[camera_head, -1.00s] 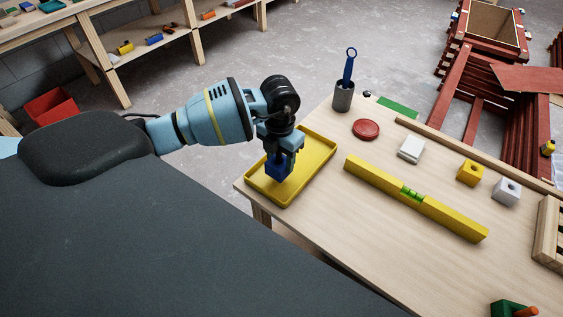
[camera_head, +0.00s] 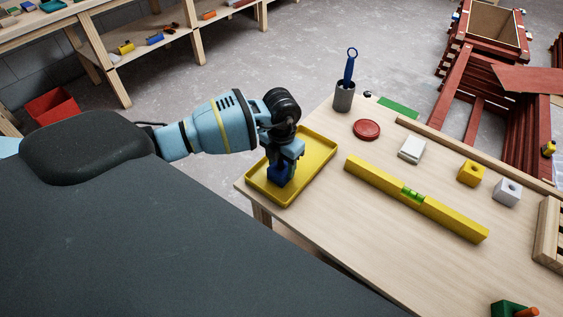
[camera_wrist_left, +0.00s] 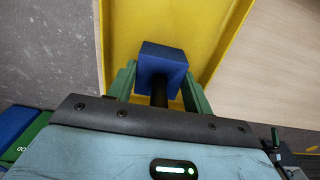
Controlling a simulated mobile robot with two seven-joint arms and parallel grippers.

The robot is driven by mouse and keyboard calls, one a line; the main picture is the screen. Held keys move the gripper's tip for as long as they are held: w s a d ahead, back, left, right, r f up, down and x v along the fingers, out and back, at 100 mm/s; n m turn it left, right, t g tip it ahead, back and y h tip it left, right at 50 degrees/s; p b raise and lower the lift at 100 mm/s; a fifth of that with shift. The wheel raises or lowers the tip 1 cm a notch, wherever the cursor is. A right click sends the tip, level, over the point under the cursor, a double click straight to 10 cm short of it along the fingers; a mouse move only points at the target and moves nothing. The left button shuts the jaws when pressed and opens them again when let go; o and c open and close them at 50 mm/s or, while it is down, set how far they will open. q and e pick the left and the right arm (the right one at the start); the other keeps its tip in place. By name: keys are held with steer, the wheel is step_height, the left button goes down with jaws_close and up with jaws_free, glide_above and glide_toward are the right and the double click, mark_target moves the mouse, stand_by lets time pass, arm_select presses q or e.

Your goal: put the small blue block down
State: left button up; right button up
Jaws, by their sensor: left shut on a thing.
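The small blue block (camera_head: 278,174) is between the fingers of my left gripper (camera_head: 280,168), low in the yellow tray (camera_head: 318,155) at the table's left corner. In the left wrist view the blue block (camera_wrist_left: 163,62) sits between the green fingertips of my left gripper (camera_wrist_left: 160,88), with the yellow tray (camera_wrist_left: 215,25) behind it. The gripper is shut on the block. I cannot tell whether the block's underside touches the tray floor. My right gripper is not in view.
A yellow spirit level (camera_head: 440,213) lies right of the tray. A red round lid (camera_head: 366,129), a white block (camera_head: 411,149), a yellow block (camera_head: 471,173) and a grey cup (camera_head: 343,97) with a blue tool stand farther back. The table's front middle is clear.

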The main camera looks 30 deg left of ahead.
arm_select(q)
steer(key=o, duration=1)
steer(key=shift+c, duration=0.2)
step_height(320, 180, up, 12)
steer(key=shift+r+p, duration=0.1)
steer(key=shift+p, duration=0.2)
